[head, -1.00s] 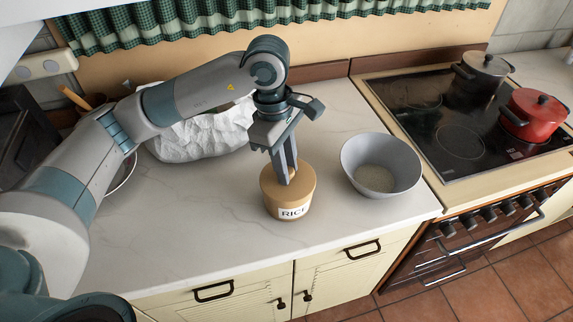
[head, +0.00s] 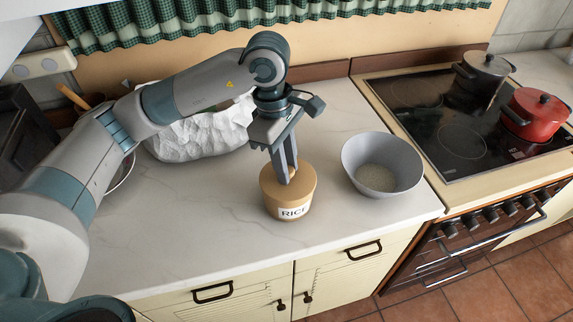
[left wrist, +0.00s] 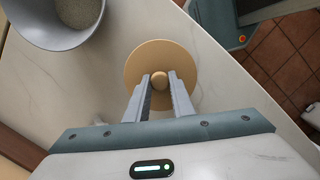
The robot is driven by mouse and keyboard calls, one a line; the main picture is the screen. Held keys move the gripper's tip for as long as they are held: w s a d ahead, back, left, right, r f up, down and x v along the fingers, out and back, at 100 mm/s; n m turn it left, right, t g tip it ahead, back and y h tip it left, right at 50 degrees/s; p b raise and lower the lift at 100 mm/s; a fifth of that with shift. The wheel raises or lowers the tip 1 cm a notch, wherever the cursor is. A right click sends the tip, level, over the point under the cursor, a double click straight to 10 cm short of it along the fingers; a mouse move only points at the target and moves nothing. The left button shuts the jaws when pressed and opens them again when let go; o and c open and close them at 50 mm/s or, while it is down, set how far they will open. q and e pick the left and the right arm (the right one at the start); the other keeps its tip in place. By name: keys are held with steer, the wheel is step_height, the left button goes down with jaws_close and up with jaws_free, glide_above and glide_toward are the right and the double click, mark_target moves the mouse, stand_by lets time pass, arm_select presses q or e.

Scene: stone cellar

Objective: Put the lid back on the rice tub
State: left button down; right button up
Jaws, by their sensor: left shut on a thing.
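The rice tub (head: 291,210) stands upright on the counter in the head view, with a white RICE label on its front. The tan round lid (head: 302,180) sits on top of the tub, and I see no gap between them. The lid also shows from above in the left wrist view (left wrist: 133,70), covering the tub. My left gripper (head: 287,180) points down over the lid and is shut on its round knob (left wrist: 159,81). The tub's inside is hidden. My right gripper is in neither view.
A grey bowl (head: 400,168) with rice in it stands right of the tub. A crumpled white bag (head: 200,138) lies behind my left arm. The stove (head: 440,130) with a grey pot (head: 484,72) and red pot (head: 540,112) is at right. The counter front is clear.

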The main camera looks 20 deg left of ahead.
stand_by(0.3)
arm_select(q)
steer(key=c, duration=1)
jaws_free()
steer(key=shift+r, duration=0.1)
steer(key=shift+r+p, duration=0.3)
steer(key=shift+r, duration=0.65)
steer(key=shift+r+p, duration=0.65)
steer(key=shift+r, duration=1.8)
jaws_close()
